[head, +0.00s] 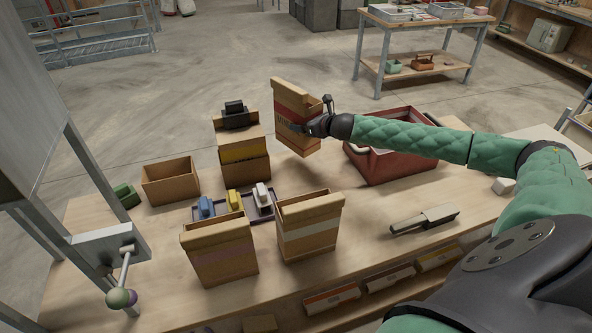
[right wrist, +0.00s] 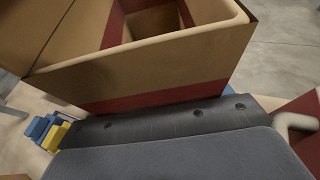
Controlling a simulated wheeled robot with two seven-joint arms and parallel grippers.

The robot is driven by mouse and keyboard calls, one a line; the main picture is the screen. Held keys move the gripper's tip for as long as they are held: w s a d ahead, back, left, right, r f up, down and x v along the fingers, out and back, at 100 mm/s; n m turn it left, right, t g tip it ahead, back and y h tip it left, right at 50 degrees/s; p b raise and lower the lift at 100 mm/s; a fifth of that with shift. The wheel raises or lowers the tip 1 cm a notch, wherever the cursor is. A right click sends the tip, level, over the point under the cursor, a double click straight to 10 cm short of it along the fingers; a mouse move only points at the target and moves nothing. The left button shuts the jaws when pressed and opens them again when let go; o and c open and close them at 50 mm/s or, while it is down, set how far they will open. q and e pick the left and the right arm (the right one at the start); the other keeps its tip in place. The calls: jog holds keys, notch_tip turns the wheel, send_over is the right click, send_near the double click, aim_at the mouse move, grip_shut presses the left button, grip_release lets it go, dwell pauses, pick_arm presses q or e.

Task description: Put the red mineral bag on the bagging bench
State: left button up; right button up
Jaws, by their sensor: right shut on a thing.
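The red mineral bag (head: 296,108) is a tall brown open-topped bag with a red band. My right gripper (head: 308,128) is shut on its side and holds it slightly tilted near the far edge of the wooden bench (head: 360,222). Whether its bottom touches the bench is hard to tell. In the right wrist view the bag (right wrist: 165,65) fills the upper part, its red band just above the dark gripper finger. Which surface is the bagging bench is not labelled. My left gripper does not show.
Bags with yellow (head: 244,153), purple (head: 221,253) and white (head: 309,230) bands stand on the bench. Another table (head: 420,22) stands behind.

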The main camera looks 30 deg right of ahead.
aim_at(305, 147)
jog(key=shift+a+f, duration=0.1)
jog(key=shift+f, duration=0.25)
notch_tip(305, 147, down, 5)
jog(key=shift+p, duration=1)
jog(key=shift+w+f, duration=0.1)
jog(key=shift+f, duration=0.3)
notch_tip(305, 147, down, 3)
jog(key=shift+f+p, duration=0.2)
jog(key=shift+p, duration=0.7)
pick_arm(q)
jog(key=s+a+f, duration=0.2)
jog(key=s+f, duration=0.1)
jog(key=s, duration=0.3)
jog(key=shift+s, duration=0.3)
pick_arm(e)
jog(key=shift+f, duration=0.35)
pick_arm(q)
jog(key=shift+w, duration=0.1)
pick_arm(e)
jog(key=o, duration=1.9)
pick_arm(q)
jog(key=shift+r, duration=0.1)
